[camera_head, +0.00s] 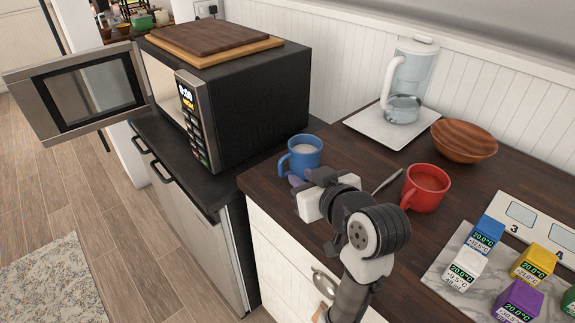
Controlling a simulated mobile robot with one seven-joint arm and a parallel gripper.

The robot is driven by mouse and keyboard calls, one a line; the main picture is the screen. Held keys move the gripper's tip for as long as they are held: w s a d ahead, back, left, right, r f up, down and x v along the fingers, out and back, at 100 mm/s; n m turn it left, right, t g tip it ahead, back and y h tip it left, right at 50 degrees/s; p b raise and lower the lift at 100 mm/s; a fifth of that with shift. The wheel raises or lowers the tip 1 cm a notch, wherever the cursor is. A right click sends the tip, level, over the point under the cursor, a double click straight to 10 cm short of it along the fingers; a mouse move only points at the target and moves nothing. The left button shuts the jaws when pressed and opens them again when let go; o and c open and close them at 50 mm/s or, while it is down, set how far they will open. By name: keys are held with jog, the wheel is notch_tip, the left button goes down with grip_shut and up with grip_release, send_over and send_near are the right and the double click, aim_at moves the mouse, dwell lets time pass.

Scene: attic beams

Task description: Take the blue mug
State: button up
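The blue mug (311,164) stands upright near the left edge of the dark wooden counter, with pale contents inside and its handle pointing left. My gripper (308,180) is right at the near side of the mug and covers its lower front. Small greyish-purple finger parts show just below the handle. I cannot tell whether the fingers touch the mug or how far apart they are.
A red mug (427,189) stands to the right, with a wooden bowl (463,141) and a glass pitcher (408,88) on a white tray (365,127) behind. Several coloured temperature blocks sit front right. A microwave (255,98) with its door open stands left.

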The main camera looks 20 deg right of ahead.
aim_at(281, 167)
jog(key=shift+g, duration=0.3)
jog(key=x, duration=0.3)
jog(key=f+p+x, duration=0.1)
jog(key=x, duration=0.3)
jog(key=shift+d, duration=0.15)
jog(key=p+x, duration=0.2)
jog(key=x, duration=0.2)
jog(key=shift+w, duration=0.4)
jog(key=shift+w+f, duration=0.15)
jog(key=shift+w, duration=0.2)
grip_shut()
